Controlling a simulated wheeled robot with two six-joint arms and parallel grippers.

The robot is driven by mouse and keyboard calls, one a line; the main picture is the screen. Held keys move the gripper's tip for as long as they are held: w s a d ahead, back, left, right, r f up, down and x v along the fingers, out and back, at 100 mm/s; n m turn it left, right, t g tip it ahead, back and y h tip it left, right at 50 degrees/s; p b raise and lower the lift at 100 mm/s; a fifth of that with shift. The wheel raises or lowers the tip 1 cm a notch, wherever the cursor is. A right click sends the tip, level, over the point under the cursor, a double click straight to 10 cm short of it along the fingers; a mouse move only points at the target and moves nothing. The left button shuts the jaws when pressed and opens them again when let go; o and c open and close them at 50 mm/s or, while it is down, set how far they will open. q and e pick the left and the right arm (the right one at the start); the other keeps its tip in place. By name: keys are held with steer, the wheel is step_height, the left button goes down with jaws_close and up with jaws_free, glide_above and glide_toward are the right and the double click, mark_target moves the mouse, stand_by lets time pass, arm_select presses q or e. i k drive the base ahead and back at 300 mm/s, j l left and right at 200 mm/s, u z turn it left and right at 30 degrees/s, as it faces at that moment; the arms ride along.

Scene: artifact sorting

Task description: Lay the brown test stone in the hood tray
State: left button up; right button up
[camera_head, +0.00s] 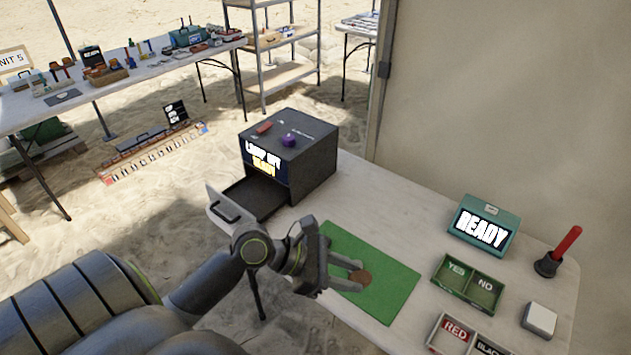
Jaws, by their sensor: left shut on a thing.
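The brown test stone (362,276) is a small round brown piece. My left gripper (354,275) is shut on it over the green mat (388,300). I cannot tell whether the stone touches the mat. The hood is a dark box (312,158) on the table, left of the mat, with a lit display on its front. Its tray (258,196) is pulled out toward the lower left, with a pale front panel and a dark handle. The visible part of the tray looks empty. My right gripper is not in view.
A red piece and a purple piece (289,140) lie on the hood. Right of the mat stand a teal READY display (484,228), a YES/NO tray (467,283), a RED/BLACK tray (457,337), a white block (539,319) and a red-handled tool in a dark holder (565,252).

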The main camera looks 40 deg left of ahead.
mark_target(254, 199)
steer(key=j+z, duration=0.25)
steer(key=z, duration=0.15)
steer(key=j+z, duration=0.2)
steer(key=z, duration=0.15)
steer(key=j+z, duration=0.25)
steer(key=z, duration=0.15)
steer(key=k+j+z, duration=0.2)
steer(key=j, duration=0.4)
steer(key=k+j+z, duration=0.2)
steer(key=k+j, duration=0.2)
steer(key=j, duration=0.15)
steer(key=k+j+z, duration=0.2)
steer(key=k+j, duration=0.15)
steer(key=j, duration=0.15)
steer(key=k+j, duration=0.35)
steer(key=j, duration=0.15)
steer(key=k+j, duration=0.35)
steer(key=j, duration=0.15)
steer(key=k+j, duration=0.3)
steer(key=j, duration=0.15)
